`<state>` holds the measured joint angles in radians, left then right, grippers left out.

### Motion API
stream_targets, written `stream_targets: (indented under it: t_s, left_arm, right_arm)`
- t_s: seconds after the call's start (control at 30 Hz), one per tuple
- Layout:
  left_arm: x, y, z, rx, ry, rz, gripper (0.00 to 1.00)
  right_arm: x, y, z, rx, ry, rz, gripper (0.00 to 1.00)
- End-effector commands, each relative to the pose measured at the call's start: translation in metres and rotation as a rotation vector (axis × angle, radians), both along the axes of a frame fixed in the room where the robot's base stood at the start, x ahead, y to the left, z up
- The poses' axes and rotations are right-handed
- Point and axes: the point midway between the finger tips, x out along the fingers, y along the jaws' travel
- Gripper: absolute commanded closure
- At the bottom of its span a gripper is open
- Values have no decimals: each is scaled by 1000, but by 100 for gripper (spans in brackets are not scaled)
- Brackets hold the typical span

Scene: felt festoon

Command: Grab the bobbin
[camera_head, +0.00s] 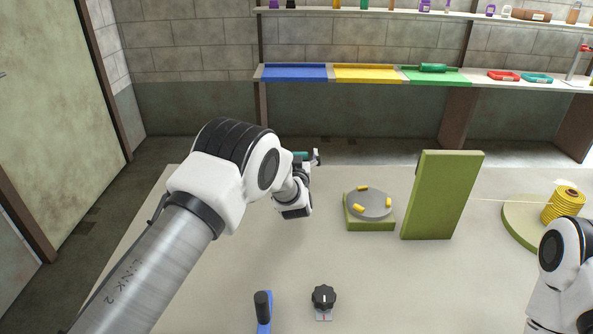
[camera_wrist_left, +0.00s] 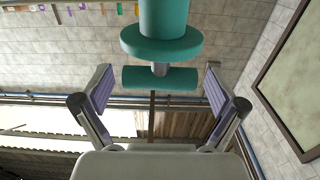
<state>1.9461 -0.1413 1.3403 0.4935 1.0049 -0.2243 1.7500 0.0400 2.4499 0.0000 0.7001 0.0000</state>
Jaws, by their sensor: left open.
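A teal piece (camera_wrist_left: 162,42) with a thick body, a round flange, a short grey shaft and a crossbar shows in the left wrist view. Its crossbar (camera_wrist_left: 142,78) lies between the fingers of my open left gripper (camera_wrist_left: 158,88), with a gap at each side. In the head view my left gripper (camera_head: 304,159) is partly hidden by its own arm, with a bit of teal (camera_head: 299,153) at it. A yellow wound spool (camera_head: 561,206) stands on a round green base (camera_head: 520,217) at the right. I cannot tell for certain which is the bobbin. My right gripper is out of view.
A grey disc (camera_head: 370,208) with yellow pieces sits on a green block (camera_head: 370,225). A green upright panel (camera_head: 440,195) stands beside it. A black knob (camera_head: 323,297) and a blue-based handle (camera_head: 263,310) are near the front. The table (camera_head: 400,285) is clear between them.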

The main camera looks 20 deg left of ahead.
Motion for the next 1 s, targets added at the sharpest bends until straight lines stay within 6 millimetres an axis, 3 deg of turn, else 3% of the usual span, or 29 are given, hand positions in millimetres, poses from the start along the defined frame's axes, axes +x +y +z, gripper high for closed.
stream_targets:
  t_s: [0.2,0.4,0.77,1.0]
  left_arm:
    - [1,0,0,1,0,0,8]
    - [1,0,0,0,0,0,75]
    - [1,0,6,1,-2,0,75]
    - [1,0,57,-1,-5,-1,75]
  right_arm:
    - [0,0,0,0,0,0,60]
    - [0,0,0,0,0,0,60]
    - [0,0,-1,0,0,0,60]
    - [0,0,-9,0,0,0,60]
